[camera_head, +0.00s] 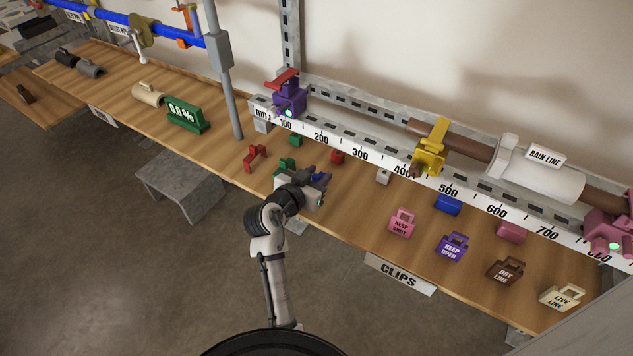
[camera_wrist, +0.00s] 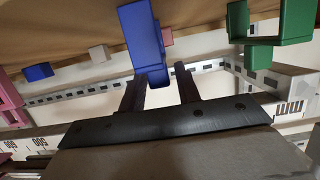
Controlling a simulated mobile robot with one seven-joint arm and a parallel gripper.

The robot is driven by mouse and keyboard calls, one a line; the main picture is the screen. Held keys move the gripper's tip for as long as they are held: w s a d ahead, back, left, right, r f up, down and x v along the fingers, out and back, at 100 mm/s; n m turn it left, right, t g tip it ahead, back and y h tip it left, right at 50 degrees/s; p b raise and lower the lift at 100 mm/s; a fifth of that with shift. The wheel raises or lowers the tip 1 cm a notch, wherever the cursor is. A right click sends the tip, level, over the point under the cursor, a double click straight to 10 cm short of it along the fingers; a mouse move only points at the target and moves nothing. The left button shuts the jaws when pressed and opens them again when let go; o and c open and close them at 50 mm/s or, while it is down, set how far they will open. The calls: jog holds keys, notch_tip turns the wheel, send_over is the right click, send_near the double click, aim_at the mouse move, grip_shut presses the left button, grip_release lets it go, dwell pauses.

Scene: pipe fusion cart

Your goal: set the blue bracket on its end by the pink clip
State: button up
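The blue bracket (camera_head: 322,178) is on the wooden bench at my gripper, partly hidden by the fingers in the head view. In the wrist view the blue bracket (camera_wrist: 143,38) reaches down between the two fingers, close to the left one, with a gap to the right one. My gripper (camera_head: 318,178) appears open around it; it also shows in the wrist view (camera_wrist: 161,88). The pink clip (camera_head: 401,225), marked KEEP SHUT, stands on the bench to the right of my gripper. A pink thing at the wrist view's left edge may be this clip.
A green bracket (camera_head: 286,166) and a red bracket (camera_head: 255,158) are left of my gripper. A grey block (camera_head: 383,177) and a blue block (camera_head: 447,204) lie by the ruled rail (camera_head: 335,146). A purple clip (camera_head: 452,247) stands right of the pink clip. Bare bench lies between gripper and pink clip.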

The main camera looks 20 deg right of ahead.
grip_shut()
notch_tip(320, 180, up, 28)
jog(key=b, duration=0.1)
jog(key=shift+b, duration=0.4)
dwell(0.3)
